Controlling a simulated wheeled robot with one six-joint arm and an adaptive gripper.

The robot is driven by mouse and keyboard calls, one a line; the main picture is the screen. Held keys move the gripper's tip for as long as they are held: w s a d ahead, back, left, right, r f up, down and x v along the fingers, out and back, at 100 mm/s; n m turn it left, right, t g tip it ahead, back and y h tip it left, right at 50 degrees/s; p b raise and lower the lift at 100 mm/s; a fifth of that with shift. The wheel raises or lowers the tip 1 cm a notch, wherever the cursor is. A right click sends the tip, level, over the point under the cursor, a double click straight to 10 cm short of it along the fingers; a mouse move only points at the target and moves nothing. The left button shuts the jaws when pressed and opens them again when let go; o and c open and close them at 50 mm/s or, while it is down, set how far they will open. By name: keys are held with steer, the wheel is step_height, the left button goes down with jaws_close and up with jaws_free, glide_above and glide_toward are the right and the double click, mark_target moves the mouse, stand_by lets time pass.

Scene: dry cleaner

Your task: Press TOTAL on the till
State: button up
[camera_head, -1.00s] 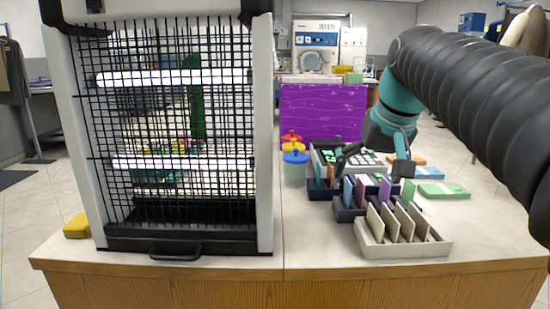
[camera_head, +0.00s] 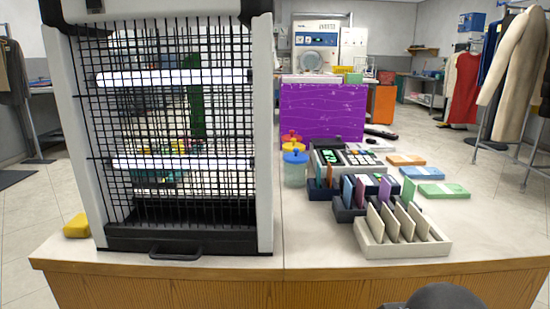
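The till (camera_head: 347,152) stands on the counter behind the card trays, right of the jars. Its small screen at the left glows with green digits, and keys show to the right of it. The key labels are too small to read, so I cannot tell which one is TOTAL. The tray dividers hide the till's front part. My gripper is not in view. A dark rounded shape (camera_head: 445,297) at the bottom edge looks like part of my arm.
Trays of upright cards (camera_head: 402,247) stand in front of the till. A caged lamp unit (camera_head: 265,130) fills the left of the counter (camera_head: 310,255). Lidded jars (camera_head: 295,170) and a purple panel (camera_head: 322,110) stand nearby.

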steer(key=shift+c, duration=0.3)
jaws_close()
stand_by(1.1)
